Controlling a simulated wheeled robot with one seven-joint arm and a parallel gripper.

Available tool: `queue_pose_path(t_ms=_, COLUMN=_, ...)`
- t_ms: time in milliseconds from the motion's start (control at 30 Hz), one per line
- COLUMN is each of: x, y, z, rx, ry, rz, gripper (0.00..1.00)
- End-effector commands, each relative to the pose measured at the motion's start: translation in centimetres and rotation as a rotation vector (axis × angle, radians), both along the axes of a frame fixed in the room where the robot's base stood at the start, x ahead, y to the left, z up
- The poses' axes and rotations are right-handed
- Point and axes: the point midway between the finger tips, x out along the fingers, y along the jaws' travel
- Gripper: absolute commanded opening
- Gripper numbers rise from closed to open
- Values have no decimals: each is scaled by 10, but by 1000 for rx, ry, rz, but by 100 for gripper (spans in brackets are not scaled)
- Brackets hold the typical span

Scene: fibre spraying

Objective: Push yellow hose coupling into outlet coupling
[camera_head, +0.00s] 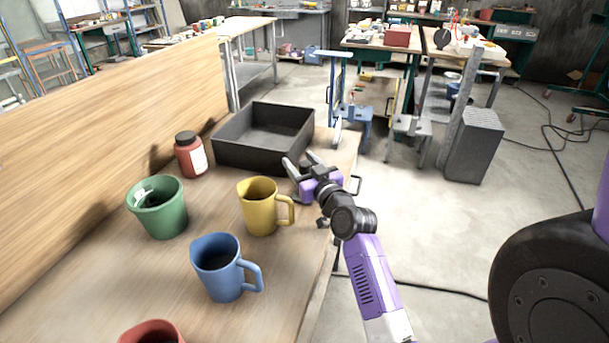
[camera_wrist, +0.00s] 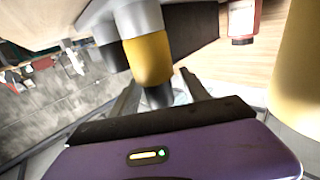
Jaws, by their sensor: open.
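In the wrist view a yellow-banded coupling (camera_wrist: 148,60) stands just ahead of my gripper (camera_wrist: 158,82), with its dark end (camera_wrist: 158,96) between the two fingers. A grey cylindrical part (camera_wrist: 138,18) adjoins the yellow band on its far side. Another grey part (camera_wrist: 110,55) shows to its left; I cannot tell which grey part is the outlet coupling, or whether the yellow coupling is fully seated. My gripper is open, its fingers apart on either side of the dark end. In the head view my gripper (camera_head: 300,162) is at the table's right edge, and no coupling can be made out.
A black tray (camera_head: 228,155) lies just beyond my gripper. A yellow jug (camera_head: 258,210) stands close on its left. A red bottle (camera_head: 190,157), green pot (camera_head: 163,218), blue jug (camera_head: 222,275) and red mug (camera_head: 152,333) stand on the wooden table (camera_head: 110,275).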

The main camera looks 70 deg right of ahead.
Motion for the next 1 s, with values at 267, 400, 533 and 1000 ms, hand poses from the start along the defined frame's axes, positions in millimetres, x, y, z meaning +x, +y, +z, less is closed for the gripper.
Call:
queue_pose_path(t_ms=267, x=5, y=-4, z=-1, rx=0, ry=0, rz=-1, gripper=54)
queue_pose_path(t_ms=400, x=5, y=-4, z=-1, rx=0, ry=0, rz=0, gripper=36)
queue_pose_path(t_ms=533, x=5, y=-4, z=-1, rx=0, ry=0, rz=0, gripper=11)
queue_pose_path(t_ms=1000, x=5, y=-4, z=3, rx=-1, ry=-2, rz=0, gripper=0)
